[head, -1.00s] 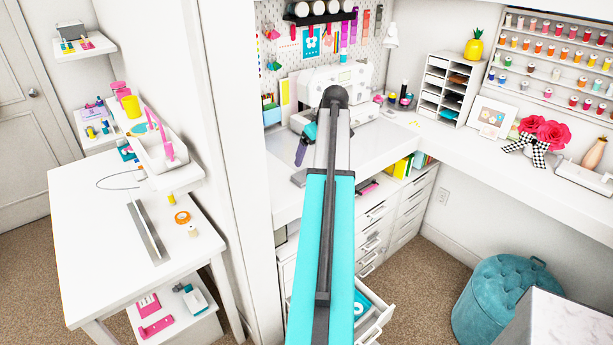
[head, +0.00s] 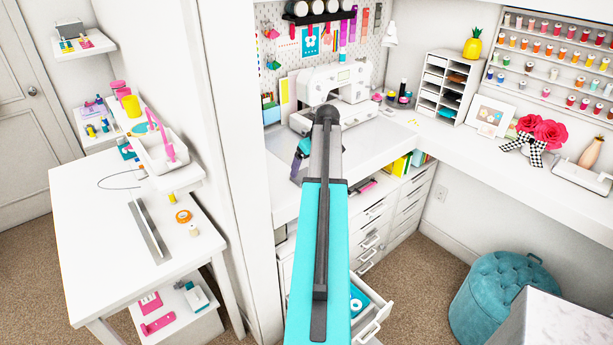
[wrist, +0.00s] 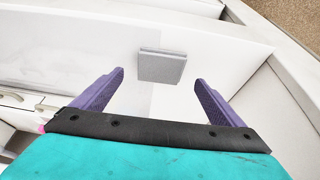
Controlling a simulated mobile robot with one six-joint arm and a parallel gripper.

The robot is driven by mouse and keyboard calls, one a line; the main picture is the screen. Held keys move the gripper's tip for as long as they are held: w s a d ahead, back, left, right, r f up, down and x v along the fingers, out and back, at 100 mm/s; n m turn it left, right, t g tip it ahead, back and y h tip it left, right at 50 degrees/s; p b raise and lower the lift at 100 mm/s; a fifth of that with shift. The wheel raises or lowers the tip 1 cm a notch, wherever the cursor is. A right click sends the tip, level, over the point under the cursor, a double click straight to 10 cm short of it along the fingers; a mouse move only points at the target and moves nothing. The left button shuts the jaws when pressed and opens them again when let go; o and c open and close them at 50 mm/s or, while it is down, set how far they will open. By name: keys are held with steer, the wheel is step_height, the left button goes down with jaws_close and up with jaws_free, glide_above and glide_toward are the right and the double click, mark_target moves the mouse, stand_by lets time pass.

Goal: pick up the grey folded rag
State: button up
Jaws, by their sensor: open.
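The grey folded rag (wrist: 162,67) shows in the wrist view as a small, flat grey block on a white surface. It lies ahead of my gripper (wrist: 160,84), roughly centred between the two purple fingertips. The fingers are spread apart with nothing between them, and the rag appears apart from both. In the head view my gripper (head: 298,163) is partly hidden behind my arm, in front of the white desk and left of the sewing machine. I cannot clearly make out the rag in the head view.
A white sewing machine (head: 338,88) stands on the desk (head: 385,138) behind my arm. An open drawer (head: 372,318) juts out below. A teal tufted stool (head: 503,300) stands at the right. A white side table (head: 100,225) is at the left, beyond a white partition (head: 232,130).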

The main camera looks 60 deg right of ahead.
mark_target(305, 175)
steer(key=shift+p+x, duration=1.75)
steer(key=shift+x, duration=0.85)
steer(key=shift+s, duration=0.15)
steer(key=c, duration=1.1)
